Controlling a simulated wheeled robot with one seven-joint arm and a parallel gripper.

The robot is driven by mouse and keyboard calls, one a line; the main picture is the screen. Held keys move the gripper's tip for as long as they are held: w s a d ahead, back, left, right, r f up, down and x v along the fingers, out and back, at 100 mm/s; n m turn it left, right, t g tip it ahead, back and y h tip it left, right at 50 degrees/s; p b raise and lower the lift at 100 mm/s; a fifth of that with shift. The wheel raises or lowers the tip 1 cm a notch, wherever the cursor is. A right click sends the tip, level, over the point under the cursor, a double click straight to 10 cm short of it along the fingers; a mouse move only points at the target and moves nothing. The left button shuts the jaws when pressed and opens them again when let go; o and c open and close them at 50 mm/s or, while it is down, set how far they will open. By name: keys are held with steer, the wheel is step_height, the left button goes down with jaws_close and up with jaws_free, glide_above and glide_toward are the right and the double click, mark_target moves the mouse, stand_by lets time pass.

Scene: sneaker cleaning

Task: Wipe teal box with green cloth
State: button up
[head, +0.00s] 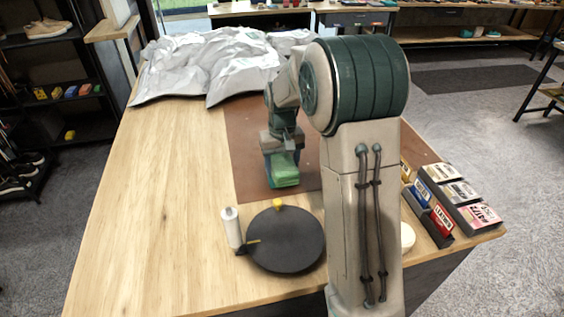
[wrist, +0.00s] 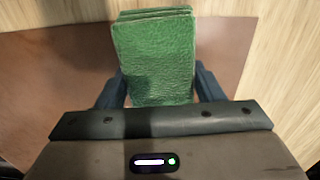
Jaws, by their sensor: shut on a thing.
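My gripper (head: 282,152) is over the brown mat (head: 250,177) and points down. It is shut on a folded green cloth (head: 285,177). In the wrist view the green cloth (wrist: 153,55) sits between the two dark blue fingers of my gripper (wrist: 158,88) and sticks out past them. I cannot tell whether the cloth touches the mat or hangs just above it. I cannot make out a teal box in either view; my arm and the cloth hide part of the mat.
A round black disc (head: 285,242) and a white cylinder (head: 231,227) stand near the table's front. Racks of small boxes (head: 460,195) are at the right edge. A crumpled grey-white sheet (head: 205,65) covers the back. The left side of the wooden table (head: 150,190) is clear.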

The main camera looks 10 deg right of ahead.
steer(key=shift+w+r+p, duration=0.1)
steer(key=shift+w+p, duration=0.75)
steer(key=shift+w, duration=1.15)
steer(key=shift+w+d+p, duration=0.1)
steer(key=shift+w+p, duration=0.25)
steer(key=shift+w, duration=0.75)
steer(key=shift+w+p, duration=0.6)
steer(key=shift+w, duration=0.95)
steer(key=shift+f, duration=0.25)
steer(key=shift+s+f+b, duration=0.1)
steer(key=shift+s+b, duration=0.25)
steer(key=shift+s, duration=0.2)
steer(key=shift+s+r+b, duration=0.2)
steer(key=shift+s+b, duration=0.85)
steer(key=shift+s, duration=1.6)
steer(key=shift+s+f+b, duration=0.15)
steer(key=shift+s+b, duration=0.45)
steer(key=shift+s, duration=0.95)
